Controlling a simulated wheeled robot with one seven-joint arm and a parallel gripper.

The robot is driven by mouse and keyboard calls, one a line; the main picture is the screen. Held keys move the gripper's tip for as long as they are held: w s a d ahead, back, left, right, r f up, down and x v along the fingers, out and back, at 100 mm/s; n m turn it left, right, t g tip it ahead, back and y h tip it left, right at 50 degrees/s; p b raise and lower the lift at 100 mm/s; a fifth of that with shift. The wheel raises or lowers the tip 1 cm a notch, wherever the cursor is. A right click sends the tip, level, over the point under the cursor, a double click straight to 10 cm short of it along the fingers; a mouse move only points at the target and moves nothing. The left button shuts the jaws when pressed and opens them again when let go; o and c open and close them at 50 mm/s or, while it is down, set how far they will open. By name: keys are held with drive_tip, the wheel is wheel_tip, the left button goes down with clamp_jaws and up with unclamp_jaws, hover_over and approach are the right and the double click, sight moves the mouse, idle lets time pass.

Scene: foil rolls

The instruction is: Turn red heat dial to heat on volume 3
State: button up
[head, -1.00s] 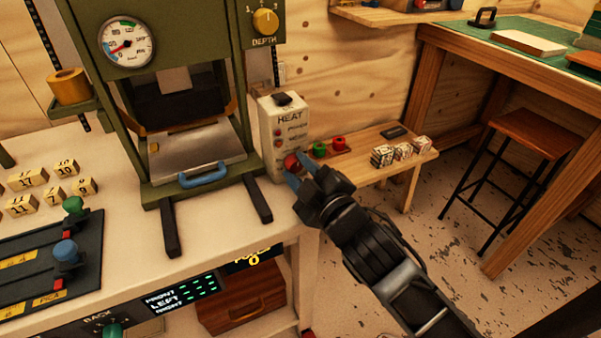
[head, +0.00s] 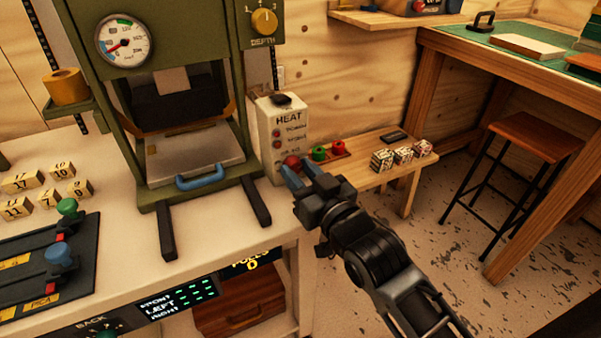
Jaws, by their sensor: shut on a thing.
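The heat box (head: 289,118) is a pale upright unit labelled HEAT, standing at the right side of the green press. The red heat dial (head: 291,161) sits low on its front face. My gripper (head: 293,174) reaches in from the lower right, with its blue-tipped fingers around the dial and shut on it. The fingers and gripper body partly hide the dial and the markings near it, so its setting cannot be read.
The green press (head: 190,130) stands left of the box, with a blue handle (head: 201,177) in front. A low wooden shelf (head: 375,172) at right holds green and red rolls and several patterned blocks. A stool (head: 515,150) stands further right.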

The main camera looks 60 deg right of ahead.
drive_tip(key=shift+f+m, duration=0.15)
drive_tip(key=shift+m, duration=0.35)
drive_tip(key=o, duration=1)
drive_tip(key=shift+o, duration=0.2)
drive_tip(key=v, duration=0.7)
drive_tip(key=shift+s+a, duration=0.25)
drive_tip(key=shift+s, duration=0.05)
drive_tip(key=shift+a, duration=0.1)
